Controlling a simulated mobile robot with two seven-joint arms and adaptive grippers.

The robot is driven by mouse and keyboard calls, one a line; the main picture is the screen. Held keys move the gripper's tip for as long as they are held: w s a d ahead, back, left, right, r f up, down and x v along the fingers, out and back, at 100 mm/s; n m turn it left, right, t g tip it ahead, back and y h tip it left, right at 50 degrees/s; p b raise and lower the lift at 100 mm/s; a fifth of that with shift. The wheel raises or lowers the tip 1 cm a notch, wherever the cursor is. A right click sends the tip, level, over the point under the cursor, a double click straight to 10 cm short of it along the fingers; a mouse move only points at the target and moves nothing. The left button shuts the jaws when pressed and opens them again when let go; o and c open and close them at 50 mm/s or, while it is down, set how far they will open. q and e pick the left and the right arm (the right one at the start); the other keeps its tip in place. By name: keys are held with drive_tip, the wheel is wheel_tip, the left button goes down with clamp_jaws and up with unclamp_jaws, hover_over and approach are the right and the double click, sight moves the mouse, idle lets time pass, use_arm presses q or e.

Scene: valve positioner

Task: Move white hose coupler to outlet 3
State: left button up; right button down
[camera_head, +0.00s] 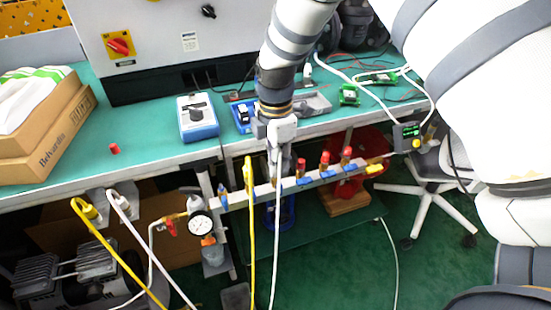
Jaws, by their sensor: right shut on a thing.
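The manifold (313,182) is a pale bar running left to right below the bench's front edge, with several blue fittings and red-topped valves along it. My right gripper (279,168) points down over its middle, shut on the white hose coupler, which is mostly hidden by the fingers. The white hose (274,255) hangs down from there in front of the bar. I cannot tell whether the coupler touches an outlet. A yellow hose (252,240) is at the bar just left of my gripper. My left gripper is not in view.
A pressure gauge (200,224) sits at the manifold's left end. Another yellow hose (115,255) and white hose (150,245) hang further left. The green bench (150,140) carries a blue meter (198,118) and cardboard boxes (45,140). A white chair (430,195) stands right.

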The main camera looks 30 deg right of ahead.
drive_tip(key=shift+f, duration=0.3)
drive_tip(key=c, duration=1.5)
unclamp_jaws()
drive_tip(key=shift+o, duration=0.2)
